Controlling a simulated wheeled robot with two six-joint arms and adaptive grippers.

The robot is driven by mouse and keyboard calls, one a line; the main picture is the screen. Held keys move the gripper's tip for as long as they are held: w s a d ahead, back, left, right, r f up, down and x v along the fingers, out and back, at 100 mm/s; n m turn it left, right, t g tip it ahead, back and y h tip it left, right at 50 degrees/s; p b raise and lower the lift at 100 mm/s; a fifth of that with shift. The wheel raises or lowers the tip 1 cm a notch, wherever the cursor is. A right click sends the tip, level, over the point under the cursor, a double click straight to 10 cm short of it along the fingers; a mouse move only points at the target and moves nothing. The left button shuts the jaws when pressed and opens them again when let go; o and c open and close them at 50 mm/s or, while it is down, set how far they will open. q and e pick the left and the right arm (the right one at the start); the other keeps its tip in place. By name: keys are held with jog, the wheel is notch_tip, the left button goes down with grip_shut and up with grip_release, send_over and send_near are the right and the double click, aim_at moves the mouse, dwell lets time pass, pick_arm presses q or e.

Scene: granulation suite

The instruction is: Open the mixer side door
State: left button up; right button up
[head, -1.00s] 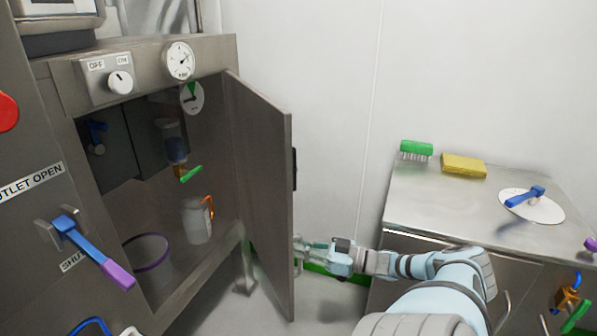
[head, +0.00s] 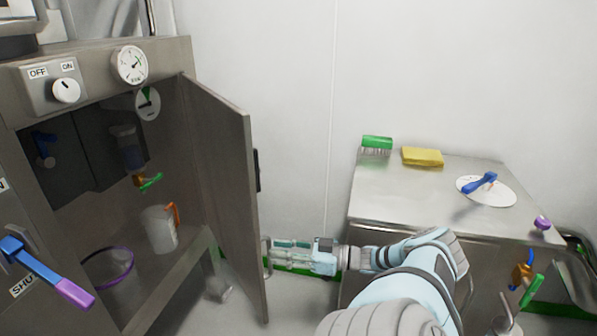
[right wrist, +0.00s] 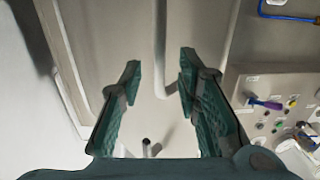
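The mixer side door (head: 228,190) is a grey metal panel on the right of the mixer cabinet in the head view. It stands swung well outward, with the inside of the cabinet showing. A bar handle (head: 266,257) is at the door's outer face, low near its free edge. My right gripper (head: 276,256) is just right of this handle, fingers pointing left towards it. In the right wrist view my right gripper (right wrist: 160,72) has its fingers apart, with a pale bar (right wrist: 160,45) showing between and beyond the tips; contact is not clear. My left gripper is not in view.
Inside the cabinet are a jug (head: 160,232) with an orange handle and a purple-rimmed container (head: 108,268). A blue and purple lever (head: 48,272) sticks out at lower left. A steel counter (head: 400,195) at right carries a green brush (head: 377,143) and yellow sponge (head: 422,157).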

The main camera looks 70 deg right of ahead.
jog(key=v, duration=0.8)
jog(key=shift+s, duration=0.2)
